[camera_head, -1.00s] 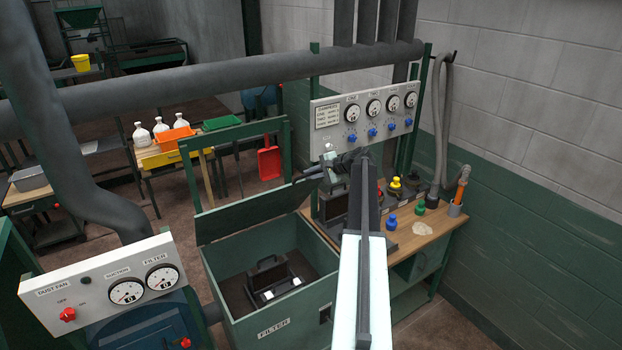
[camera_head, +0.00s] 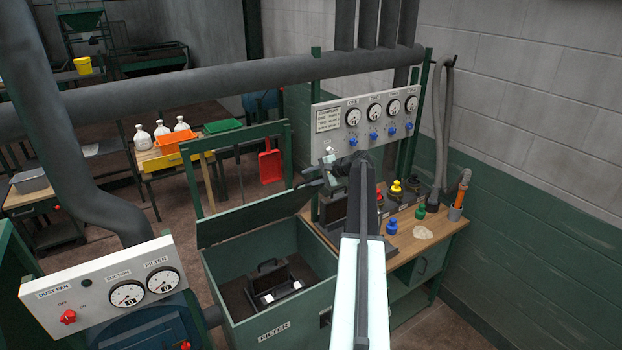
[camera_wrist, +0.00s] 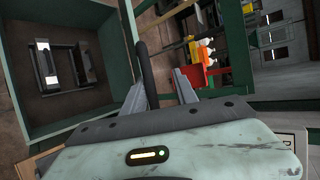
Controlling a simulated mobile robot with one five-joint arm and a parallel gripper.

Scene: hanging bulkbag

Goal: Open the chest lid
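The green chest (camera_head: 270,325), labelled FILTER, stands in the lower middle of the head view. Its lid (camera_head: 250,218) is raised and tilted up along the far side, so the inside shows. In the wrist view the chest's open inside (camera_wrist: 35,100) is at the left. My gripper (camera_head: 310,178) is at the right end of the lid's upper edge. In the wrist view my gripper (camera_wrist: 156,78) has its fingers apart. A dark bar (camera_wrist: 145,55), seemingly the lid's handle, runs up by the left finger. I cannot tell whether they touch.
A dark handled block (camera_head: 275,285) lies inside the chest. A wooden bench (camera_head: 430,225) with coloured knobs and a gauge panel (camera_head: 365,115) stands to the right. The dust fan panel (camera_head: 105,285) is at the left. A thick grey pipe (camera_head: 220,88) crosses behind.

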